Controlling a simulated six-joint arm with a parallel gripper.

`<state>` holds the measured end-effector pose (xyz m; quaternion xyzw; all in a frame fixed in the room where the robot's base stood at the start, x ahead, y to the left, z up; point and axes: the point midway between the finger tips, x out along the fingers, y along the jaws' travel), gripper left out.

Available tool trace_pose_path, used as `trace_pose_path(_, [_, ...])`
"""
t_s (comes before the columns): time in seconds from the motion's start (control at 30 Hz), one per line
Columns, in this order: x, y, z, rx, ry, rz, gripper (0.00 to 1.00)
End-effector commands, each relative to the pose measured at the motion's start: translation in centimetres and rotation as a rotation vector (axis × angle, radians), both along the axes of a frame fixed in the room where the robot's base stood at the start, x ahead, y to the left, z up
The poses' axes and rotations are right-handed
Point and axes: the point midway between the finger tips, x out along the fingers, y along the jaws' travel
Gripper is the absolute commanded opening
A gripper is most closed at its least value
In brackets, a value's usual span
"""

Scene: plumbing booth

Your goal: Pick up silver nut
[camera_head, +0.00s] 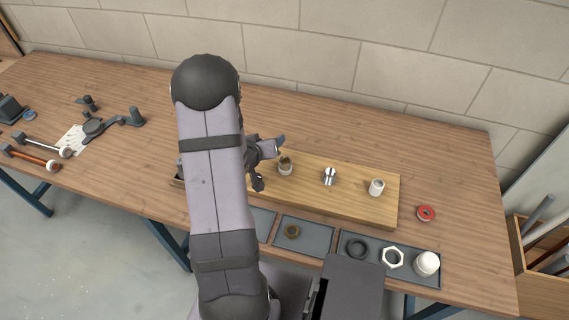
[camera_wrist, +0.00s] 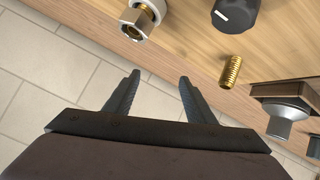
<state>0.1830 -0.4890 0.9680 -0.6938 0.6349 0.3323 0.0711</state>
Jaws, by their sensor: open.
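My gripper (camera_wrist: 158,78) is open in the wrist view, with nothing between its fingers. In the head view, my gripper (camera_head: 269,163) is over the left part of the wooden board (camera_head: 350,205). A silver hex nut (camera_wrist: 133,30) sits at the end of a brass and white fitting (camera_wrist: 153,8), beyond the left fingertip in the wrist view. In the head view, a pale hex nut (camera_head: 393,257) lies in the right tray, and a silver fitting (camera_head: 329,176) stands on the board. I cannot tell which of these is the task's silver nut.
A dark knob (camera_wrist: 236,12) and a brass threaded piece (camera_wrist: 231,72) lie near the right finger. Front trays hold a brass ring (camera_head: 292,231), a black ring (camera_head: 357,246) and a white cap (camera_head: 427,263). A red roll (camera_head: 425,213) lies right of the board. My arm hides the table's left-middle.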

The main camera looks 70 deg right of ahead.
Motion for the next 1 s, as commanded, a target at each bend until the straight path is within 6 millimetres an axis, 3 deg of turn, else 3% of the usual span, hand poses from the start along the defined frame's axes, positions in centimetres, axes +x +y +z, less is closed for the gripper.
trace_pose_path(0.03, [-1.9,-0.2,-0.9,-0.023,0.012,-0.042,0.5])
trace_pose_path(0.1, [-3.2,0.0,-1.5,-0.065,0.008,-0.074,0.5])
trace_pose_path(0.4, [-5.9,3.0,-3.4,-0.247,-0.11,-0.135,0.5])
trace_pose_path(0.7, [-6.5,6.7,-3.5,-0.389,-0.291,-0.126,0.5])
trace_pose_path(1.0, [-6.3,7.9,-2.9,-0.434,-0.369,-0.113,0.5])
